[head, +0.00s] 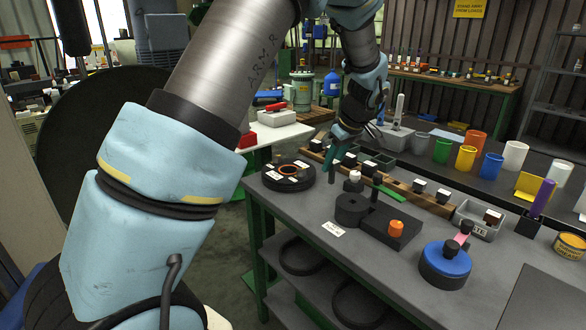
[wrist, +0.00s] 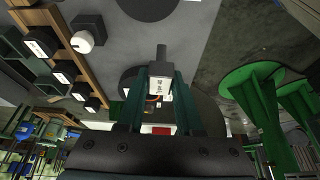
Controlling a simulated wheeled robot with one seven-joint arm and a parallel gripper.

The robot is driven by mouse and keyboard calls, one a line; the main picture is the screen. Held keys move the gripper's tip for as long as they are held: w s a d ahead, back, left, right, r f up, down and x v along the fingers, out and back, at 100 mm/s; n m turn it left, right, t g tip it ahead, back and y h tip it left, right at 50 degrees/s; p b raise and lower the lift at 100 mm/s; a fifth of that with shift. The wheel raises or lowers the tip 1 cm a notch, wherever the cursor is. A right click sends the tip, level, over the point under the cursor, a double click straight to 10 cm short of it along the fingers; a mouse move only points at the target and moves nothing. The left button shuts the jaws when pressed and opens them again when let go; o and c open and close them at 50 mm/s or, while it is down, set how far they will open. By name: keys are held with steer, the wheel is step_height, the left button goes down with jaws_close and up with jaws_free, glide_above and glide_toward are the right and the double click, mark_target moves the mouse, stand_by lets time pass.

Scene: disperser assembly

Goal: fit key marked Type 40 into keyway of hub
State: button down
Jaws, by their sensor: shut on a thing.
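My gripper (head: 330,168) hangs over the near-left part of the grey table. In the wrist view its two green fingers (wrist: 160,90) are shut on a small dark block with a white label, the key (wrist: 160,70). The label seems to read Type 40, and a narrow dark stem sticks out beyond the fingertips. The key is held clear of the table. A dark round body with a centre hole, likely the hub (head: 352,207), sits to the right of and nearer than my gripper. Its edge shows in the wrist view (wrist: 147,8). Its keyway cannot be made out.
A round black tray (head: 288,184) with labels and an orange ring is left of my gripper. A wooden rack (head: 430,205) of labelled black blocks runs behind. An orange knob (head: 396,227) and a blue-topped disc (head: 445,264) stand right. Bare table lies in front.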

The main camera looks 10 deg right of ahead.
step_height(320, 180, up, 3)
glide_above(349, 199)
steer(key=s, duration=0.1)
steer(key=shift+s+d+n+p, duration=0.1)
steer(key=shift+d+n+p, duration=0.2)
steer(key=shift+p, duration=0.05)
steer(key=shift+f+b, duration=2.4)
steer(key=shift+f, duration=0.45)
steer(key=shift+f+b, duration=2.15)
steer(key=shift+f, duration=0.35)
steer(key=shift+r, duration=0.15)
steer(key=shift+r+p, duration=1.45)
steer(key=shift+r, duration=0.7)
steer(key=shift+s, duration=0.1)
